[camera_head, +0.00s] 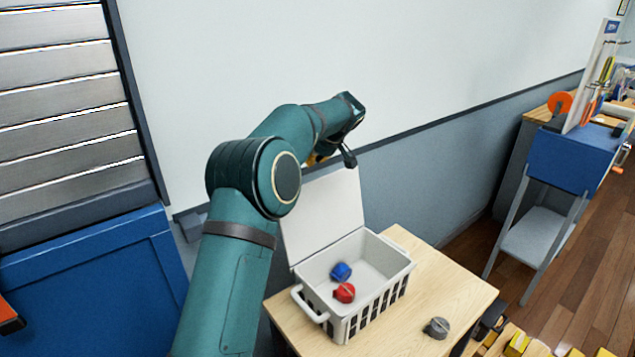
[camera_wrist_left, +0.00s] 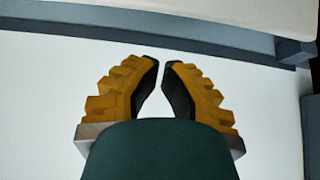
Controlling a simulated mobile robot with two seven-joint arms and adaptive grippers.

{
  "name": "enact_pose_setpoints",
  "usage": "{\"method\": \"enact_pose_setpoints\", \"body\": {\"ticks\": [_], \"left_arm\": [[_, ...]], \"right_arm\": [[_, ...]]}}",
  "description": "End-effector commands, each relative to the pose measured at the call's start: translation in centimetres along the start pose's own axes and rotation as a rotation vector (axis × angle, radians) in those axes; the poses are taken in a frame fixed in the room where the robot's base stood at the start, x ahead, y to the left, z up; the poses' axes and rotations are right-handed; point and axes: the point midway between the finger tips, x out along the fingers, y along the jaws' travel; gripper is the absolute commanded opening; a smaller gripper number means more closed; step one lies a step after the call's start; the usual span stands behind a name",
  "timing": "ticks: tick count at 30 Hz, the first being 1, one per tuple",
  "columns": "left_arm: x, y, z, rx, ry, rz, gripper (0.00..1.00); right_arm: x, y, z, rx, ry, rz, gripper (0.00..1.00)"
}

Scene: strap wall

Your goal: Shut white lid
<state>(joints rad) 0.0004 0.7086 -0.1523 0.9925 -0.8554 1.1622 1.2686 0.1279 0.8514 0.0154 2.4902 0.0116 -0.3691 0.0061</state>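The white lid (camera_head: 322,215) stands open and nearly upright at the back edge of a white slotted box (camera_head: 378,312). In the box lie a small blue item (camera_head: 341,271) and a small red item (camera_head: 344,292). My left gripper (camera_head: 338,156) is in the air above the lid's top edge, partly hidden by its own wrist. In the left wrist view its orange fingers (camera_wrist_left: 162,72) lean together, with a thin empty gap at the tips. A pale surface lies behind them; I cannot tell whether it is lid or wall. My right gripper is not seen.
The box stands on a light wooden table (camera_head: 464,292), with a grey item (camera_head: 437,327) near its right front. A pale wall panel (camera_head: 400,60) rises behind. A blue cabinet (camera_head: 95,275) is at left, a blue stand (camera_head: 563,160) at right.

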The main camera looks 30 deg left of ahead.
Motion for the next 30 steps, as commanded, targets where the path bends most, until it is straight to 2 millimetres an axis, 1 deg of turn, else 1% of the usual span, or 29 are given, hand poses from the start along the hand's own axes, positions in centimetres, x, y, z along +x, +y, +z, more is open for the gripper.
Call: {"method": "enact_pose_setpoints", "body": {"ticks": [5, 8, 15, 20, 21, 22, 30], "left_arm": [[1.4, 0.0, 0.0, 0.0, -0.001, -0.003, 0.0], [3.1, -0.1, 0.0, 0.0, -0.001, -0.003, 0.0], [7.7, -0.1, 0.1, 0.001, -0.003, -0.002, 0.0], [10.4, -0.1, 0.1, 0.001, -0.002, -0.002, 0.0], [9.6, 0.1, 0.6, 0.003, -0.002, 0.003, 0.0], [9.2, 0.1, 0.8, 0.003, -0.002, 0.003, 0.0], [7.7, 0.0, 2.8, 0.002, -0.001, 0.001, 0.0]], "right_arm": [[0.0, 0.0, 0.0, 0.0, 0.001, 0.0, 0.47], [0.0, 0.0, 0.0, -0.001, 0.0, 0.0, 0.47], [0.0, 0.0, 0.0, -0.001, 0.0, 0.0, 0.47], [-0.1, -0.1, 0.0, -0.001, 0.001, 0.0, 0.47], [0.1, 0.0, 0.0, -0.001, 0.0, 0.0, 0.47], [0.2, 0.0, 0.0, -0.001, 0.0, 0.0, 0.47], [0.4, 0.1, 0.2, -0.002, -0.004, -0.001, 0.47]]}}
